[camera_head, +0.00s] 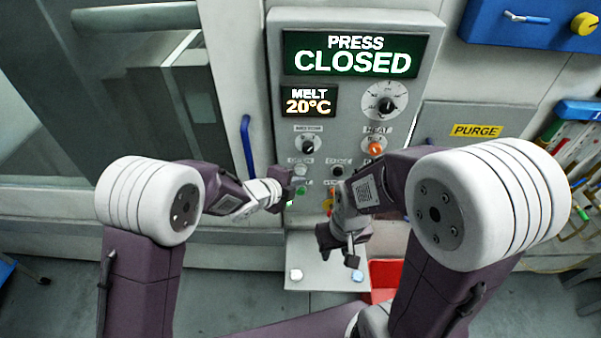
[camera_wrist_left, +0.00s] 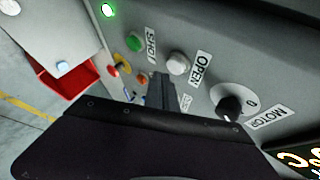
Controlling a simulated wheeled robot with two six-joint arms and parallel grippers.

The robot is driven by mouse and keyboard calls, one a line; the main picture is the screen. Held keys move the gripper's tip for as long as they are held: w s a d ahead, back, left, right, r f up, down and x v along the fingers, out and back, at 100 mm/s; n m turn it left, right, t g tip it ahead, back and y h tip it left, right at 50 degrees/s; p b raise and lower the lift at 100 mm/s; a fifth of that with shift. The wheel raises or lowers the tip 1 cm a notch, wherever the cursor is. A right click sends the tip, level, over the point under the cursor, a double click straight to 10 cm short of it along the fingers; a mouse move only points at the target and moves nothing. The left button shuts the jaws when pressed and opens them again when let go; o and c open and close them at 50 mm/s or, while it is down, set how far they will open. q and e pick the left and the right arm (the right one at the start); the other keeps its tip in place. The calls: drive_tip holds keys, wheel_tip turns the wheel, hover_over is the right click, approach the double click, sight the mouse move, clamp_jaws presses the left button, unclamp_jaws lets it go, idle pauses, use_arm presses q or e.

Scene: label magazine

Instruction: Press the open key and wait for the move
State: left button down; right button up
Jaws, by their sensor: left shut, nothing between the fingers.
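The control panel's display (camera_head: 350,55) reads PRESS CLOSED. The open key (camera_wrist_left: 178,63) is a round pale grey button beside an OPEN label in the left wrist view. It also shows, small, in the head view (camera_head: 302,170). My left gripper (camera_head: 289,181) is shut and empty, its tip close to the panel by this key. In the left wrist view its dark fingers (camera_wrist_left: 160,90) lie just beside the key; I cannot tell whether they touch it. My right gripper (camera_head: 340,246) hangs low in front of the panel; its fingers are too unclear to read.
A green button (camera_wrist_left: 134,43) and the MOTOR knob (camera_wrist_left: 230,106) flank the open key. A lit green lamp (camera_wrist_left: 107,10) is nearby. Below the panel is a pale shelf (camera_head: 318,265), with a red bin (camera_head: 384,275) beside it. The press door (camera_head: 170,95) stands to the left.

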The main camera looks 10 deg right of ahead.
use_arm(q)
drive_tip(key=shift+w+d, duration=0.15)
drive_tip(key=shift+w, duration=0.25)
